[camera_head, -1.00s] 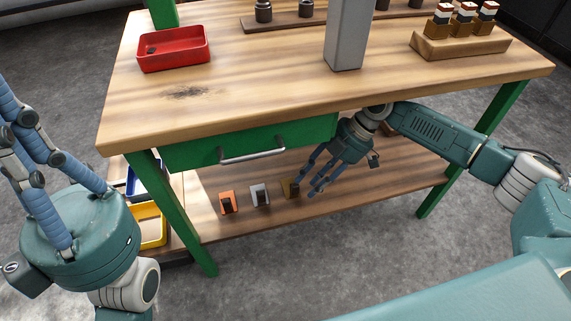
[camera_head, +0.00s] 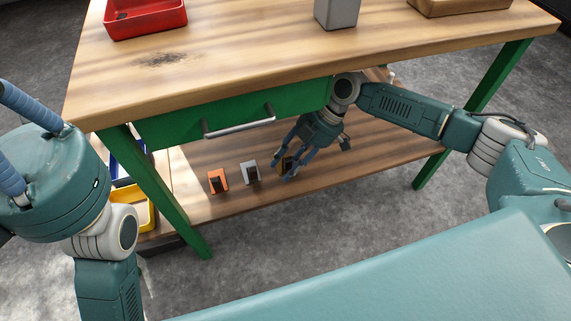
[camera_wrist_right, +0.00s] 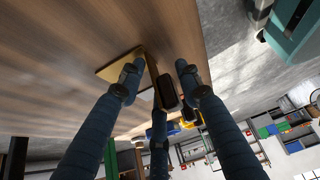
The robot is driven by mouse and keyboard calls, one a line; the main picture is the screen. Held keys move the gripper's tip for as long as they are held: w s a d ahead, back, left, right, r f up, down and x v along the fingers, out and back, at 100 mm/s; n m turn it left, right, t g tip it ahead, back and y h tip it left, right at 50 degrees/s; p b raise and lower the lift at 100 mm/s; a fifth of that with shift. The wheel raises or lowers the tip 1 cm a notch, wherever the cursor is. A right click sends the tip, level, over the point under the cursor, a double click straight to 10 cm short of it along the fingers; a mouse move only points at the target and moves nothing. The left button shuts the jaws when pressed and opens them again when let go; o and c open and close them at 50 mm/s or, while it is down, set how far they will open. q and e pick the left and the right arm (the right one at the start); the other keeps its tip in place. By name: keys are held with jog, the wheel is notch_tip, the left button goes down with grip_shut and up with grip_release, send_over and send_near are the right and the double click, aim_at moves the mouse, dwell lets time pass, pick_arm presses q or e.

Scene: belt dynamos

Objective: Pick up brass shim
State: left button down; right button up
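The brass shim (camera_head: 286,163) is a small bent piece on the lower shelf, last in a row of three. My right gripper (camera_head: 284,171) reaches under the tabletop to it, and its fingers partly hide the shim in the head view. In the right wrist view, the brass shim (camera_wrist_right: 120,66) shows a flat plate and an upright plate, with a dark block beside it. The right gripper's fingers (camera_wrist_right: 157,82) stand apart on both sides of the upright part, with gaps visible. My left gripper (camera_head: 45,180) is at the left edge, its fingertips out of frame.
An orange shim (camera_head: 218,181) and a pale grey one (camera_head: 251,172) stand left of the brass one. The green drawer (camera_head: 170,125) and tabletop (camera_head: 240,62) hang above the shelf (camera_head: 380,155). A yellow bin (camera_head: 136,205) is at the shelf's left.

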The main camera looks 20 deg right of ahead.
jog(key=shift+c, duration=0.6)
grip_shut()
jog(key=shift+r, duration=0.15)
